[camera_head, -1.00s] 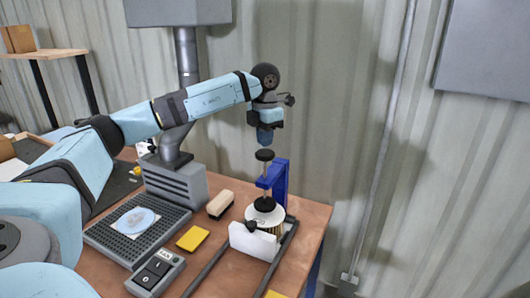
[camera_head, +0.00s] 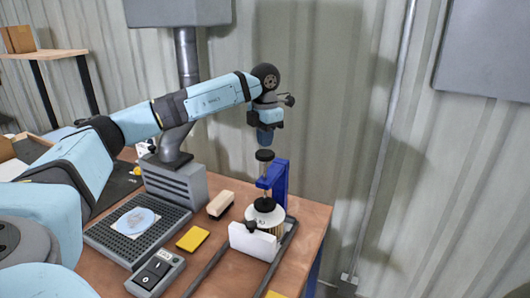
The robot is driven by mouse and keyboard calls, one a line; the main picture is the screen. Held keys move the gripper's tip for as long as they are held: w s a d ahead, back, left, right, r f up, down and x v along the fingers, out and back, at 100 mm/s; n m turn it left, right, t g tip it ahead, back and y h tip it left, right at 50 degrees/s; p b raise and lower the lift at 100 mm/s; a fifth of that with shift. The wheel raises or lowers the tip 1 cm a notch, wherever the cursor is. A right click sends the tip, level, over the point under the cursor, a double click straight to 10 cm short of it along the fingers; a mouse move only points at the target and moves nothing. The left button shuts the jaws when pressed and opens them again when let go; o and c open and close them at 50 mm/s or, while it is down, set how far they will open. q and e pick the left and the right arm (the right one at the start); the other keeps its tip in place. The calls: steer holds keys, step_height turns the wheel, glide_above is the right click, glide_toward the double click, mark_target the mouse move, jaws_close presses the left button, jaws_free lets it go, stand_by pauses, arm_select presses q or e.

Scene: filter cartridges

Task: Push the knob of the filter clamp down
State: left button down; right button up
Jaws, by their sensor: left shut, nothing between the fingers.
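The filter clamp (camera_head: 278,179) is a blue bracket on the right part of the table, with a black knob (camera_head: 264,155) on top of a thin vertical rod. Below the rod, a black pad rests on or just above a filter cartridge (camera_head: 270,216) with a white top and yellowish side. A white plate (camera_head: 254,242) stands in front of the cartridge. My left gripper (camera_head: 265,145) points straight down right over the knob, shut and empty; its tip is at or very near the knob's top, and I cannot tell whether they touch. My right gripper is not in view.
A switch box (camera_head: 155,273), a yellow pad (camera_head: 193,239) and a brush-like block (camera_head: 220,204) lie left of the clamp. A grey extractor (camera_head: 178,180) stands behind. Rails run beside the cartridge.

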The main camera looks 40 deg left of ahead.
mark_target(265, 153)
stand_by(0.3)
arm_select(q)
steer(key=shift+f, duration=0.1)
steer(key=shift+f+b, duration=1)
steer(key=shift+f, duration=1)
steer(key=shift+r, duration=0.1)
step_height(265, 153, up, 9)
steer(key=p, duration=0.7)
steer(key=shift+r, duration=0.1)
